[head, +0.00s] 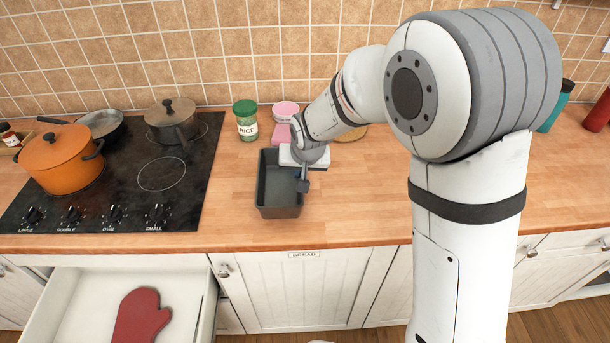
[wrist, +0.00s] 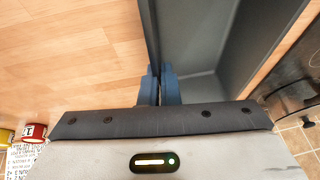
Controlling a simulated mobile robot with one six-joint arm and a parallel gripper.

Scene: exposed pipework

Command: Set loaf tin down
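The loaf tin (head: 279,212) is dark grey, rectangular and empty. It is upright at the worktop, right of the hob, with its near end close to the front edge. I cannot tell whether its base touches the wood. My gripper (head: 303,184) is at the tin's right long wall. In the wrist view the blue fingers of my gripper (wrist: 159,78) are closed on either side of that wall, and the inside of the loaf tin (wrist: 200,45) shows to the right. Part of the tin's far right side is hidden by my wrist.
The black hob (head: 162,174) with an orange pot (head: 62,160) is to the left. A rice jar (head: 246,121) and a pink tub (head: 285,111) stand behind the tin. An open drawer (head: 85,295) holds a red mitt (head: 141,318). Bare worktop (head: 365,195) lies right of the tin.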

